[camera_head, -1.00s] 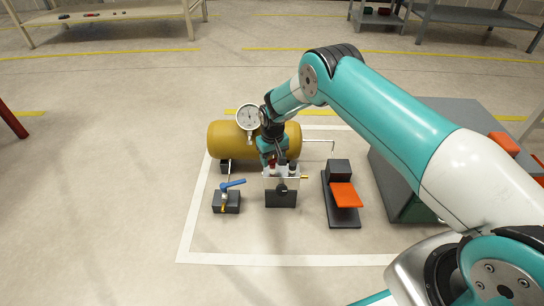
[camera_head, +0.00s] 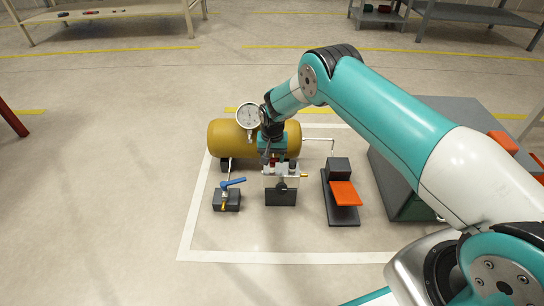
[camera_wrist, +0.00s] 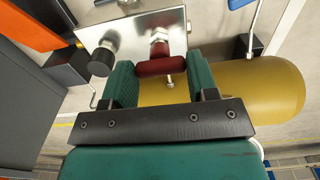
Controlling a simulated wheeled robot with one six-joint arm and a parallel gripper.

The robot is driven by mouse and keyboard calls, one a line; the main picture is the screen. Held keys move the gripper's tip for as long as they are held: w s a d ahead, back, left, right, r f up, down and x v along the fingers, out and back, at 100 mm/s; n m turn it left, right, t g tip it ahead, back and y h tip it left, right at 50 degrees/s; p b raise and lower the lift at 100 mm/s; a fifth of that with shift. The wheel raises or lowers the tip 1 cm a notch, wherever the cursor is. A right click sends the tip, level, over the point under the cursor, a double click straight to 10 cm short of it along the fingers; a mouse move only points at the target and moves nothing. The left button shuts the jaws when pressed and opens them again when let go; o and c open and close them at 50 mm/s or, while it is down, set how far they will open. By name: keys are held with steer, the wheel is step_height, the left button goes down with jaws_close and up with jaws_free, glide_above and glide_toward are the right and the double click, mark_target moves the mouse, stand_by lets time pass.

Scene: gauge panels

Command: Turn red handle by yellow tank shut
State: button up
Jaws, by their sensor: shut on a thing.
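The yellow tank (camera_head: 225,141) lies behind a small silver valve panel on a dark base. The red handle (camera_wrist: 160,67) stands out from the panel (camera_wrist: 115,28) and lies crosswise between my fingers in the wrist view. My gripper (camera_wrist: 160,62) is shut on the red handle, with one green finger at each end of it. In the head view my gripper (camera_head: 270,154) points down over the panel and hides part of the tank. Only a little of the red handle shows there.
A black knob (camera_wrist: 103,57) sits beside the red handle on the panel. A blue-lever valve (camera_head: 233,183) stands left and an orange pedal (camera_head: 346,194) right. A round gauge (camera_head: 248,115) rises above the tank. A grey cabinet (camera_head: 440,118) is at right. The floor in front is clear.

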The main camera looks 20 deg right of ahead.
mark_target(272, 158)
steer(key=o, duration=0.9)
step_height(272, 158, up, 18)
steer(key=p, duration=0.7)
steer(key=shift+f, duration=0.25)
